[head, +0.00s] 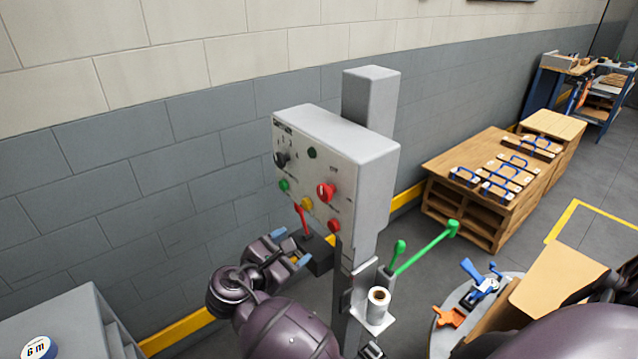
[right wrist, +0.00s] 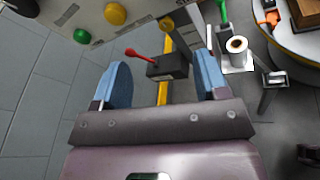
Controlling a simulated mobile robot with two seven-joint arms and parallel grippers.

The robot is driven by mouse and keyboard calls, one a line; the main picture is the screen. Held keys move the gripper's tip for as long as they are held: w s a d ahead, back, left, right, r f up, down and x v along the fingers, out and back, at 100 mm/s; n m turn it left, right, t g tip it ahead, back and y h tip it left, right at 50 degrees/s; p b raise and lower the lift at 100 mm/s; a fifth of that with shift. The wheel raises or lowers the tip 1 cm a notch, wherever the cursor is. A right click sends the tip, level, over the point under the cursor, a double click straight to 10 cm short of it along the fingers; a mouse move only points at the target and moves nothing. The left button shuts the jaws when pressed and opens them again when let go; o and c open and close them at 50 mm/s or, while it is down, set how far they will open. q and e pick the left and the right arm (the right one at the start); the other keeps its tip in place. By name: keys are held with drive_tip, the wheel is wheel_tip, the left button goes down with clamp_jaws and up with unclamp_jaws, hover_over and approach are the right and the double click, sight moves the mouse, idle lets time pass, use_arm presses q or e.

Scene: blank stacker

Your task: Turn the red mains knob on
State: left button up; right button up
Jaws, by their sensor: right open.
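The red mains knob (head: 326,192) is on the front face of the grey control box (head: 368,155), with a pale mark on it. My right gripper (head: 291,247) is open and empty, below and left of the knob, apart from the box. Its blue fingertips also show spread apart in the right wrist view (right wrist: 163,65). My left gripper is not in view.
A red lever (head: 301,218) on a dark block (head: 320,254) stands close to my right gripper, below the panel. A wooden bench (head: 440,185) stands further right.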

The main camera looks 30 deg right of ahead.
sight(322, 194)
drive_tip(key=a+r+g+h+p, duration=0.2)
drive_tip(key=a+r+g+h, duration=0.15)
drive_tip(key=r, duration=0.75)
drive_tip(key=shift+m+g, duration=0.4)
drive_tip(key=shift+g, duration=0.05)
drive_tip(key=d+p, duration=0.1)
drive_tip(key=d, duration=0.7)
drive_tip(key=shift+d, duration=0.35)
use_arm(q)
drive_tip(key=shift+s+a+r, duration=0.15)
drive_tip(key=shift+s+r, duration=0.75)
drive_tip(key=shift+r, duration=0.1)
use_arm(e)
drive_tip(key=shift+d+f, duration=0.1)
drive_tip(key=shift+d, duration=0.8)
drive_tip(key=shift+c, duration=0.4)
drive_tip(key=c, duration=0.8)
drive_tip(key=shift+c, duration=0.2)
